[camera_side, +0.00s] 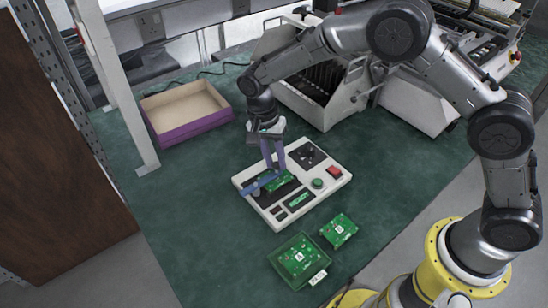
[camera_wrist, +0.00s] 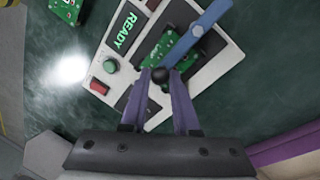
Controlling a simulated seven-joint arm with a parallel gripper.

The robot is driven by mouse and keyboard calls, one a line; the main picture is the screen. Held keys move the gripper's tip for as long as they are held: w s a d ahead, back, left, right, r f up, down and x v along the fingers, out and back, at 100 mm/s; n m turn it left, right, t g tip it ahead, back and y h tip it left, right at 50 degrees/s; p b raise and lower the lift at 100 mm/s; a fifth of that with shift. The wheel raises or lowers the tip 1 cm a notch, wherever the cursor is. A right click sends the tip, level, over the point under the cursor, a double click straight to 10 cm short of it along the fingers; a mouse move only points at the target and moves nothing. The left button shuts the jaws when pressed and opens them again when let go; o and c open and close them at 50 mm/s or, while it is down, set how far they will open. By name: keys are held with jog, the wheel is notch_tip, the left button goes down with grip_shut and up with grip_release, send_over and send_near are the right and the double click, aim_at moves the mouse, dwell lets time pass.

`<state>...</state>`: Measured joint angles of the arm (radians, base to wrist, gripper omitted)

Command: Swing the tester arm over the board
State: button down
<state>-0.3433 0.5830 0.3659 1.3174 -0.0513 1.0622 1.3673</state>
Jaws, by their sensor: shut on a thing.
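The white tester (camera_side: 322,196) lies on the green mat, with a green board (camera_side: 281,184) set in it. The blue tester arm (camera_side: 258,185) lies slantwise across part of the board; it also shows in the wrist view (camera_wrist: 199,31). A black ball knob (camera_wrist: 160,75) is at the arm's end. My gripper (camera_side: 273,166) has its two purple fingers shut on this knob, seen close up in the wrist view (camera_wrist: 163,84). The tester's display (camera_wrist: 125,27) reads READY in green. The fingers hide part of the board in the side view.
A loose green board (camera_side: 338,230) and a green tray (camera_side: 279,262) with a board and white label lie in front of the tester. An empty purple-sided box (camera_side: 190,128) stands at back left. A grey-white machine (camera_side: 322,110) stands behind. The mat's left side is clear.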

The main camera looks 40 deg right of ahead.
dwell(0.3)
jog(key=c, duration=0.7)
grip_release()
jog(key=shift+o, duration=0.2)
jog(key=shift+r, duration=0.1)
notch_tip(320, 180, up, 13)
jog(key=w+a, duration=0.1)
jog(key=w, duration=0.1)
jog(key=shift+a+r, duration=0.2)
jog(key=shift+w, duration=0.1)
